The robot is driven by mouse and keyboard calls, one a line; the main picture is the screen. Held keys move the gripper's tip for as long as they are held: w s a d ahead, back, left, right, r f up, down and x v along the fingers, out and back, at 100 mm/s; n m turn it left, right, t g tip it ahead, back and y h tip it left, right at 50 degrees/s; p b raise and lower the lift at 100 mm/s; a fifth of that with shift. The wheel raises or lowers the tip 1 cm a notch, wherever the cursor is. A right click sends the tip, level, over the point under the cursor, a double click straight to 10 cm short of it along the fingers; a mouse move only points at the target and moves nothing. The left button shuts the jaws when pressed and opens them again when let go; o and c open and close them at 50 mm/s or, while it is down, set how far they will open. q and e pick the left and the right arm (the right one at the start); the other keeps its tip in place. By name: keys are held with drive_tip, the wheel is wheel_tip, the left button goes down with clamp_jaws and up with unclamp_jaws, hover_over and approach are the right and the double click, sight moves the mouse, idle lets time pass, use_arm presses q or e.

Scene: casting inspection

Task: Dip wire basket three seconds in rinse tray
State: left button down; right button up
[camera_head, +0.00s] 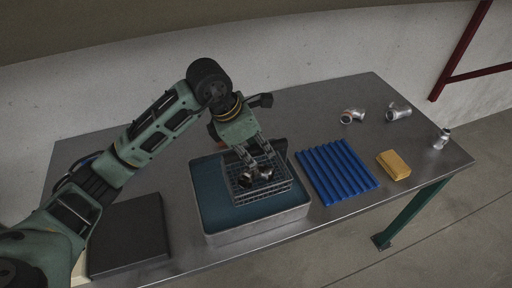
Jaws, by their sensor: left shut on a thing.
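The wire basket (262,193) is a dark grid with small metallic castings (262,174) in it. It is at the right part of the rinse tray (258,219), a pale metal tray with dark blue-green liquid. I cannot tell whether the basket hangs just above the liquid or is partly in it. My left gripper (262,164) points down over the basket and is shut on it; its fingers hide the exact grip point. My right gripper is not in view.
A blue ribbed mat (336,171) lies right of the tray, with a yellow sponge-like block (394,165) beyond it. Metal fittings (398,111) stand at the table's far right. A dark flat pad (127,234) lies left of the tray. The grey table (315,103) is bare behind the mat.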

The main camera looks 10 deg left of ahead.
sight(261, 168)
use_arm(q)
drive_tip(key=shift+f+b, duration=2.15)
drive_tip(key=shift+f, duration=0.55)
idle(2.0)
drive_tip(key=shift+r+p, duration=3.35)
drive_tip(key=shift+r, duration=2.65)
